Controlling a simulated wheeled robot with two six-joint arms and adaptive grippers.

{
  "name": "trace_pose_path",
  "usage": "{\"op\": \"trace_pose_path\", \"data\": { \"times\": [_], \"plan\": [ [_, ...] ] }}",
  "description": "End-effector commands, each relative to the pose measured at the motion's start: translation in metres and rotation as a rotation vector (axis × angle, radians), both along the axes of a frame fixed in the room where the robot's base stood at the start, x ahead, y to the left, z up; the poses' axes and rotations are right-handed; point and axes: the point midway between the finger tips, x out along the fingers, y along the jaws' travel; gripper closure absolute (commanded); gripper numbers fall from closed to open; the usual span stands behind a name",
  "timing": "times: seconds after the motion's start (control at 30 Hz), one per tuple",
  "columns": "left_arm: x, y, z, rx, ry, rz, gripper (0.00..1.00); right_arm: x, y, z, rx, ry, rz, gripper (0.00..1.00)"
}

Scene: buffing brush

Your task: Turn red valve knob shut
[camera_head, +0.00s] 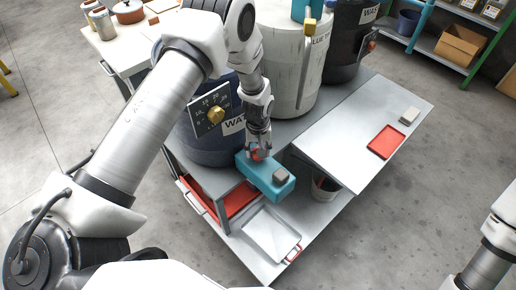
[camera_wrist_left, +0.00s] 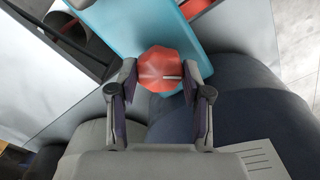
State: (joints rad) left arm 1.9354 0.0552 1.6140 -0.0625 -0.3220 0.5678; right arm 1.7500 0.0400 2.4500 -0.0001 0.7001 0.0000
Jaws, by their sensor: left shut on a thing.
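The red valve knob (camera_head: 257,155) sits on a teal block (camera_head: 262,182) at the front of the dark blue WATER drum. My left gripper (camera_head: 259,150) reaches down onto the knob and mostly covers it in the head view. In the left wrist view the faceted red knob (camera_wrist_left: 159,66) sits between the two fingers of my left gripper (camera_wrist_left: 160,84), which are shut on it. A short pale mark on the knob points right in that view. The teal block (camera_wrist_left: 125,22) is behind it. Of my right arm, only links show at the lower right of the head view; its gripper is out of sight.
The blue drum (camera_head: 205,148), a white drum (camera_head: 284,60) and a black drum (camera_head: 345,50) stand close behind. A side panel (camera_head: 345,150) holds a red tray (camera_head: 386,142). A bucket (camera_head: 325,187) stands below.

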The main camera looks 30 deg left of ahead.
Motion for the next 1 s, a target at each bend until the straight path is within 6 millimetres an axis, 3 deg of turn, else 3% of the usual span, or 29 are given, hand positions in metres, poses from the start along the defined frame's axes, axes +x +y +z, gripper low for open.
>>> {"op": "trace_pose_path", "data": {
  "times": [0.6, 1.0],
  "plan": [
    [0.0008, 0.0, 0.0008, 0.0, -0.002, -0.578, 0.86, 0.0, 0.0, 0.0045, 0.0, 0.0, 0.0, 0.6],
    [0.0009, 0.0, 0.0007, 0.001, -0.003, -0.842, 0.86, 0.0, 0.0, 0.0044, 0.0, 0.0, 0.0, 0.6]
  ]
}}
